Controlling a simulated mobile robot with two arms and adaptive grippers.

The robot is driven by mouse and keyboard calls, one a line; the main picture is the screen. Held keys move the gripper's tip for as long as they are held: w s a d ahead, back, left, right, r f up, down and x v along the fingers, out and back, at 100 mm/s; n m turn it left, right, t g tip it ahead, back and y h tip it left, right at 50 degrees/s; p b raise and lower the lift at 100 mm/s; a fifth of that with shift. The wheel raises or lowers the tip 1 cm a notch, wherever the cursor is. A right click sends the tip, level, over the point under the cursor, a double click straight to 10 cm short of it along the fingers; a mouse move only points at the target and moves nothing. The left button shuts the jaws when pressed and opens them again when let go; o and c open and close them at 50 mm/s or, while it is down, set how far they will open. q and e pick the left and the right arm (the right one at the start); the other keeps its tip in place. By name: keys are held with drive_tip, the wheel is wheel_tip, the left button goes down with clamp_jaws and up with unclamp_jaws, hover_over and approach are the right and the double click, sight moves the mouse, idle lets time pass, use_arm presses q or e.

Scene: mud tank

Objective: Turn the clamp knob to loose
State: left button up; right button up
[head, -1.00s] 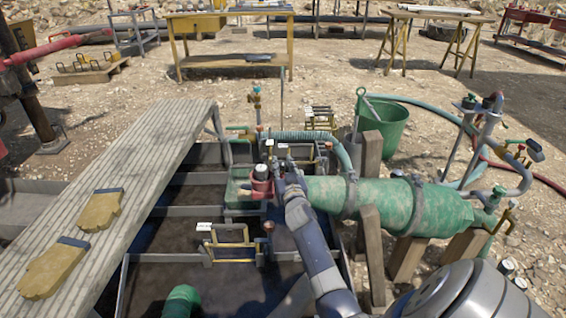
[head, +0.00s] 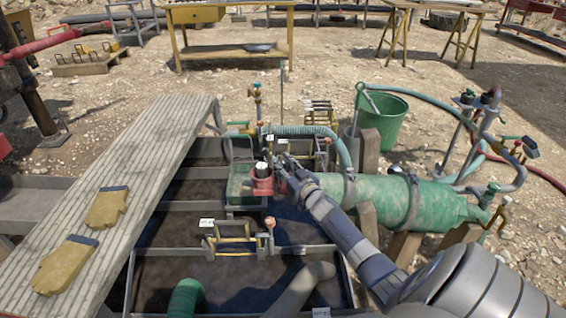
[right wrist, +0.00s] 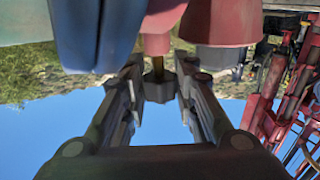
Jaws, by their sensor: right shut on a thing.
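A red clamp body (head: 262,184) with a white-topped cap stands at the tank's far end, left of the large green cylinder (head: 385,200). My right gripper (head: 283,165) reaches its right side. In the right wrist view, red and pink parts (right wrist: 155,42) fill the top. The gripper is shut on this piece, which seems to be the clamp knob. Its turn position cannot be read. My left gripper is not in view.
A ribbed plank (head: 120,185) with two yellow gloves (head: 107,207) crosses the tank's left side. A yellow-handled frame (head: 232,240) stands on a tank crossbar. A green bucket (head: 385,115) and hoses lie behind the cylinder.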

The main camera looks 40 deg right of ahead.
drive_tip(key=shift+d+r+n+y, duration=0.1)
drive_tip(key=shift+d+n+y, duration=0.05)
drive_tip(key=shift+n+y, duration=0.45)
drive_tip(key=shift+y, duration=0.6)
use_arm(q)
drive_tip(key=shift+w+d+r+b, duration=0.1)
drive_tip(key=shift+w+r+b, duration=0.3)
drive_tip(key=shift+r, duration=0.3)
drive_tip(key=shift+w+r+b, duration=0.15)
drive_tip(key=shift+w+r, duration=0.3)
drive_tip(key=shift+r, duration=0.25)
use_arm(e)
drive_tip(key=shift+n+y, duration=1)
drive_tip(key=shift+y, duration=0.3)
drive_tip(key=o, duration=0.8)
drive_tip(key=s, duration=1.2)
drive_tip(key=shift+d, duration=0.25)
